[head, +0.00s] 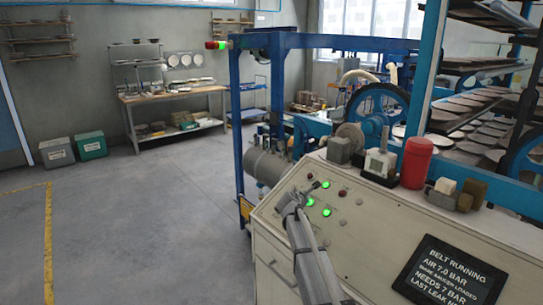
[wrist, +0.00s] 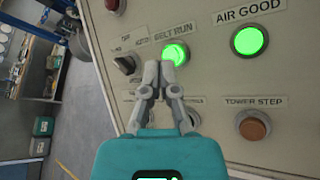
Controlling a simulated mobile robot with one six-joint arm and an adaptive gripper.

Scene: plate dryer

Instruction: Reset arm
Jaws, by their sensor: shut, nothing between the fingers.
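My gripper (head: 308,189) is at the sloped face of the control panel (head: 375,215), among its buttons and lamps. In the wrist view my gripper (wrist: 159,68) is shut and empty. Its fingertips overlap the lower left of the lit green BELT RUN lamp (wrist: 176,52); I cannot tell whether they touch the panel. A black selector switch (wrist: 124,63) is left of the fingertips. The lit green AIR GOOD lamp (wrist: 249,40) is to the right, with the orange TOWER STEP button (wrist: 254,127) below it. The fingers partly hide labels and controls beneath them.
A dark display (head: 450,272) reads BELT RUNNING and AIR 7.0 BAR. A red canister (head: 416,162) and small blocks stand on the panel's top ledge. The blue machine frame (head: 240,120) rises behind. Open floor (head: 150,220) is on the left.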

